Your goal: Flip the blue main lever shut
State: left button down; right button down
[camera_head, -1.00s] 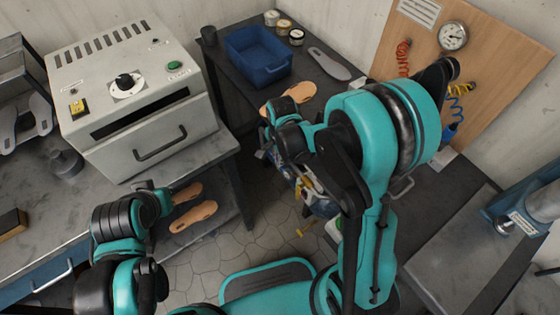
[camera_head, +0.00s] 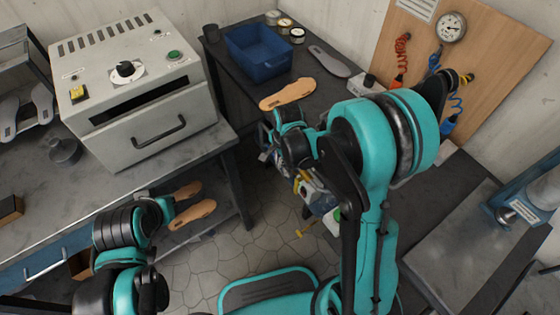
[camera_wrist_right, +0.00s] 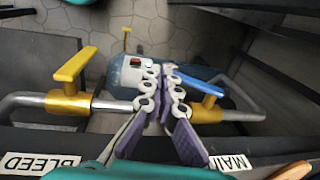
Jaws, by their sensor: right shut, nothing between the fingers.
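The blue main lever (camera_wrist_right: 202,84) shows in the right wrist view, on a brass valve body (camera_wrist_right: 208,112) in a metal pipe. It slants up and left from the valve, close to the pipe's direction. The MAIN label (camera_wrist_right: 230,163) is below it. My right gripper (camera_wrist_right: 165,104), with purple finger pads, is shut and empty just left of the lever. The lever's left end is close beside the finger linkage; I cannot tell whether they touch. In the head view my right gripper (camera_head: 270,153) is low beside the dark bench, partly hidden.
A yellow lever (camera_wrist_right: 76,64) stands on the left valve above the BLEED label (camera_wrist_right: 40,163). A blue-grey tank (camera_wrist_right: 125,72) lies behind the pipe. In the head view a blue bin (camera_head: 258,52) and a tan sole (camera_head: 287,94) are on the bench.

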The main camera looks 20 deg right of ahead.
jog(key=shift+f+b, duration=0.5)
jog(key=shift+f, duration=0.3)
pick_arm(q)
jog(key=shift+f+b, duration=0.35)
jog(key=shift+f, duration=0.7)
pick_arm(e)
jog(key=shift+f, duration=0.45)
jog(key=shift+w, duration=0.1)
